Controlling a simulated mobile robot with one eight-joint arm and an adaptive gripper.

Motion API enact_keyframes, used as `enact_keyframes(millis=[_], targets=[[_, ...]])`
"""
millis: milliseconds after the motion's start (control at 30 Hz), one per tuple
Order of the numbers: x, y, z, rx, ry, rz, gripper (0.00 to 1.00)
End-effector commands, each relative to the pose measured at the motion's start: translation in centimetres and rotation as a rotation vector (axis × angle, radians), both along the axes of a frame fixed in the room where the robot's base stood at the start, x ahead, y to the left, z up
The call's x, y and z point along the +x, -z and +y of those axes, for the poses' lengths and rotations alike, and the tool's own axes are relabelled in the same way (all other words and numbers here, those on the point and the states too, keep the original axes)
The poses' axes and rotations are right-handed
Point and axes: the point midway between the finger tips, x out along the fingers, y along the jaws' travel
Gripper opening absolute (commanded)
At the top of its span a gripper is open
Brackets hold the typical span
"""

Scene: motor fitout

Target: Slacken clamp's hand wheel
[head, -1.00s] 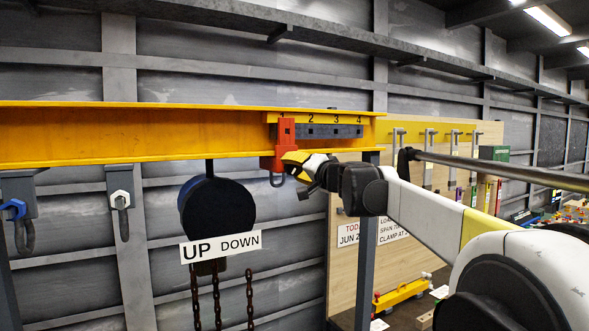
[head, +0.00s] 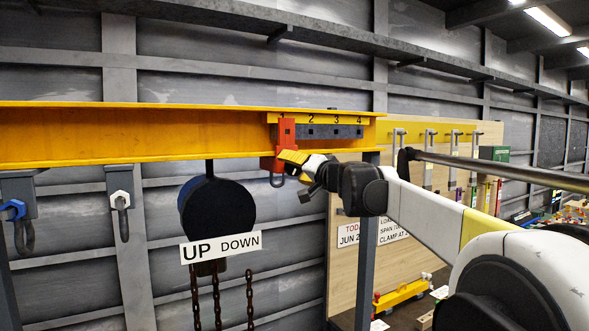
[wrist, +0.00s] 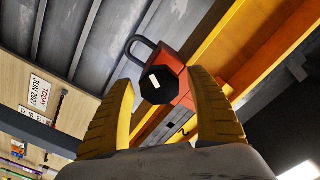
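The red clamp (head: 286,131) sits on the yellow beam at slot 1 of the numbered dark strip, with a dark shackle loop under it. In the wrist view the clamp body (wrist: 174,76) shows with its black faceted hand wheel (wrist: 150,91), which bears a white mark. My gripper (wrist: 161,78) is open, with one yellow finger on each side of the wheel in the picture. I cannot tell whether either finger touches it. In the head view my gripper (head: 292,165) is at the clamp's lower right, and the wheel is hidden behind it.
The yellow beam (head: 120,136) runs across the left and middle. A black hoist drum (head: 216,206) with an UP/DOWN sign and chains hangs below it. A grey post (head: 365,260) and a wooden board (head: 343,270) stand behind my arm.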

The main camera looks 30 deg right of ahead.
Motion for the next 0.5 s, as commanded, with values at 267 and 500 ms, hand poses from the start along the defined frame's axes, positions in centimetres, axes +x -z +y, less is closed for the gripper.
enact_keyframes(millis=[267,500], targets=[[-1.1,0.0,-0.1,0.0,0.001,0.001,0.67],[-6.1,0.1,-0.3,0.0,0.003,0.0,0.67]])
